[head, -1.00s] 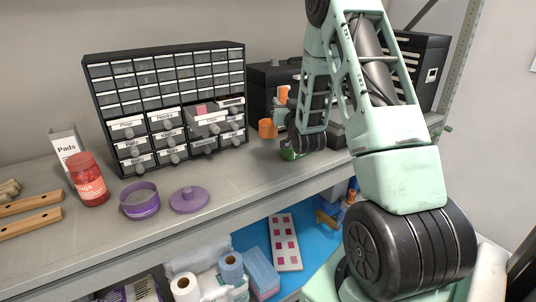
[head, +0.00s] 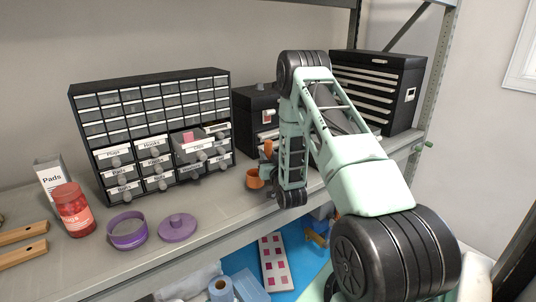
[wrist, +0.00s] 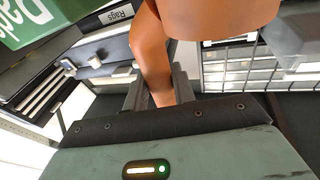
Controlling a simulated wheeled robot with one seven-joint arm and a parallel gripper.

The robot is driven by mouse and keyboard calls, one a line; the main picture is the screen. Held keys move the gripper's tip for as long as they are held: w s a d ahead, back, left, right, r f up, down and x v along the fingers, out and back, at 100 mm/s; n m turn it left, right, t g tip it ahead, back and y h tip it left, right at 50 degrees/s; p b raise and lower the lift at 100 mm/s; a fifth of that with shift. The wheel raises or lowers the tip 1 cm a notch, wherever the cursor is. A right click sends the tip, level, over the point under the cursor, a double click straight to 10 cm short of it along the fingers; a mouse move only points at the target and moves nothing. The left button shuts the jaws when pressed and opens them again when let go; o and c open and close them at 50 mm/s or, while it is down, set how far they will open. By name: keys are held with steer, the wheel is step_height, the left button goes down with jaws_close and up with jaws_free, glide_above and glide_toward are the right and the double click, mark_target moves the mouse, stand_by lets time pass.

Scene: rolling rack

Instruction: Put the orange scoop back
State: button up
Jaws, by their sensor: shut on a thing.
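The orange scoop (head: 254,179) is in the head view, just above or at the shelf near its front, right of the drawer cabinet. I cannot tell whether it touches the shelf. In the wrist view the orange scoop (wrist: 150,50) fills the top middle, its narrow handle running down between the fingers. My gripper (wrist: 160,92) is shut on that handle. In the head view my forearm hides most of the gripper.
The drawer cabinet (head: 90,128) has a drawer (head: 196,150) pulled out, holding something pink. Dark toolboxes (head: 375,85) stand behind my arm. A red jar (head: 72,212), purple container (head: 127,232) and purple lid (head: 178,226) stand left. Bare shelf lies between lid and scoop.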

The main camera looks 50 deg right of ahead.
steer(key=shift+f+b, duration=0.65)
steer(key=shift+b, duration=0.25)
steer(key=o, duration=1)
steer(key=shift+o, duration=0.2)
steer(key=shift+r, duration=0.15)
steer(key=shift+r+p, duration=0.85)
steer(key=shift+p, duration=0.4)
steer(key=b+v, duration=0.8)
steer(key=v, duration=0.4)
steer(key=shift+f, duration=0.4)
